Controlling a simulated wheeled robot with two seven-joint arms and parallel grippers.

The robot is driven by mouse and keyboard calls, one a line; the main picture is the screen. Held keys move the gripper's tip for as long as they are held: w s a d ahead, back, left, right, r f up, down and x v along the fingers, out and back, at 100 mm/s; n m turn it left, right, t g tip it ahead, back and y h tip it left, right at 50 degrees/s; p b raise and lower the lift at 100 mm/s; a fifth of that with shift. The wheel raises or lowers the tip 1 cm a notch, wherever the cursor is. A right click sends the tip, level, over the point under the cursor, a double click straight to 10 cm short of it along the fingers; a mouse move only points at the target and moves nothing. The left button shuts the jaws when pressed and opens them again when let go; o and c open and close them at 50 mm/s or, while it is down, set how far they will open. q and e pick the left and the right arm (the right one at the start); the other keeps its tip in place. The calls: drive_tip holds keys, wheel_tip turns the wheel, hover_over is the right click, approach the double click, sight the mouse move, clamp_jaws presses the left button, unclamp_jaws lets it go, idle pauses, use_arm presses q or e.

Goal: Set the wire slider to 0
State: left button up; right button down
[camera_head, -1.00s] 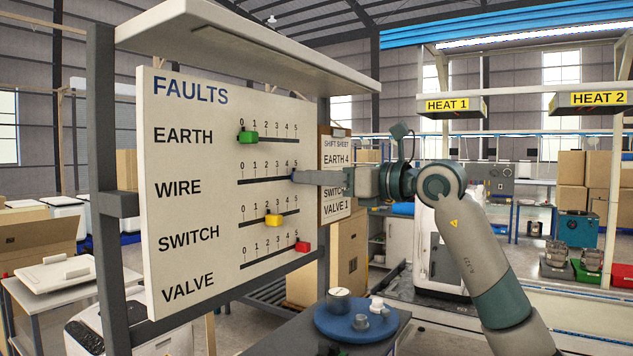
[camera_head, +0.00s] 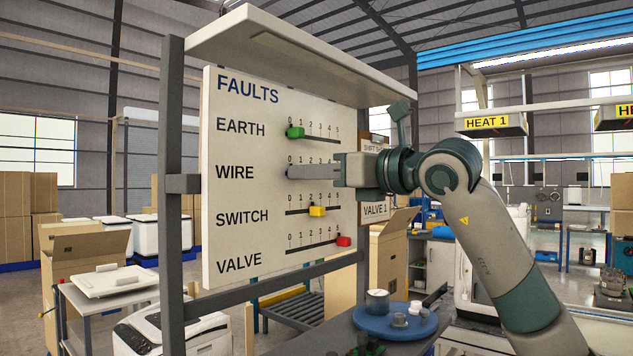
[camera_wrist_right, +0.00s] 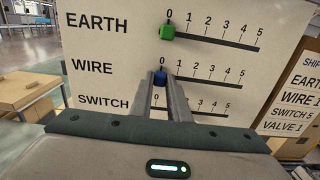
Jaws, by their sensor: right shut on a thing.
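The FAULTS board (camera_head: 235,190) stands upright with slider rows for earth, wire, switch and valve. In the right wrist view the blue wire slider knob (camera_wrist_right: 160,77) sits at the 0 end of its scale, between the fingertips of my right gripper (camera_wrist_right: 160,80). In the head view this gripper (camera_head: 290,172) reaches in from the right, shut on the knob at the left end of the wire track, and hides the knob. The green earth knob (camera_head: 295,132) is near 0. The red valve knob (camera_head: 343,241) is near 5. My left gripper is not in view.
A shift sheet (camera_wrist_right: 290,100) hangs right of the board. A grey post (camera_head: 175,200) borders the board's left side.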

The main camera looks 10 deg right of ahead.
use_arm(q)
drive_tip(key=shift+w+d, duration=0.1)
use_arm(e)
drive_tip(key=shift+a, duration=0.1)
drive_tip(key=shift+s, duration=0.1)
drive_tip(key=c, duration=1.7)
unclamp_jaws()
drive_tip(key=shift+s+a, duration=0.1)
drive_tip(key=shift+s, duration=0.05)
